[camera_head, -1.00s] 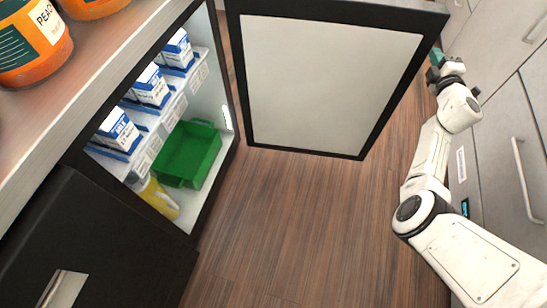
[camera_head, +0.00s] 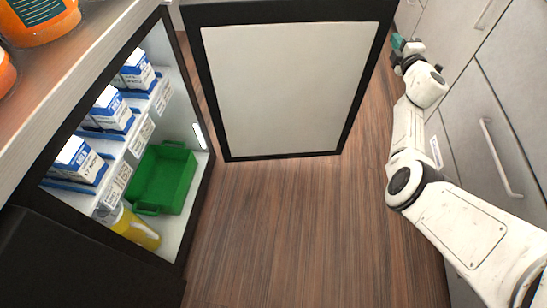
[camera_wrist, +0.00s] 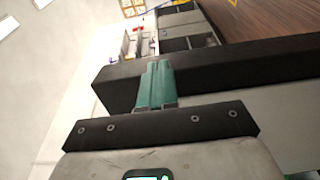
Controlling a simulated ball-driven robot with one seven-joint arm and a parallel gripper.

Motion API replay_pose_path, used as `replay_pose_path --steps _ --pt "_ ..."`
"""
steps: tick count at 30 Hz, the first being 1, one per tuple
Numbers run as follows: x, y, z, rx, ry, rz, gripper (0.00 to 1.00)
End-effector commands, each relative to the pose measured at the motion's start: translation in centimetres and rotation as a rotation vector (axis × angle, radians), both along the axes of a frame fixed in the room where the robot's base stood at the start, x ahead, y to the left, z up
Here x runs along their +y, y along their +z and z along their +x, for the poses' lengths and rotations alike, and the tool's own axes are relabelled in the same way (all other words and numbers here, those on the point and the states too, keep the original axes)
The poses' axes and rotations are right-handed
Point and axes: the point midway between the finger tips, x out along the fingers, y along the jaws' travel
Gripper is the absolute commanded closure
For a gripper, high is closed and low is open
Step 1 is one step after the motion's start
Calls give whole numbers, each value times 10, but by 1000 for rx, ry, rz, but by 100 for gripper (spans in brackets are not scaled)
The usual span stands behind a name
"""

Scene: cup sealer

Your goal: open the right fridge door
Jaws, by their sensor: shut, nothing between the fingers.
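The right fridge door (camera_head: 278,88) stands wide open, its pale inner panel and black frame facing my body camera. The fridge (camera_head: 203,195) is open at the left, showing its lit inside. My gripper (camera_head: 401,44) is beside the door's free edge, on the right in the head view. In the wrist view, its teal fingers (camera_wrist: 156,84) are together and empty, in front of a dark door edge (camera_wrist: 235,62). Whether they touch the door is unclear. The door's handle is not visible.
Grey drawers (camera_head: 490,110) with bar handles stand close to my arm on the right. The wooden floor (camera_head: 300,225) is clear below the door. Blue-white cartons (camera_head: 110,110), a green bin (camera_head: 165,178) and a yellow bottle (camera_head: 137,229) are inside the fridge. Orange tubs stand on the counter (camera_head: 85,60).

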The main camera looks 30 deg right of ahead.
Motion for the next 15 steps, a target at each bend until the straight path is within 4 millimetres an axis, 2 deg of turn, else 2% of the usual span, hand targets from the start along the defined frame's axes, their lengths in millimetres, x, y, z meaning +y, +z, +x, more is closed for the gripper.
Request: replay_pose_path --steps 8,15 --pt "1 0 -4 2 -1 0 100" --pt "12 2 -31 3 -1 0 100"
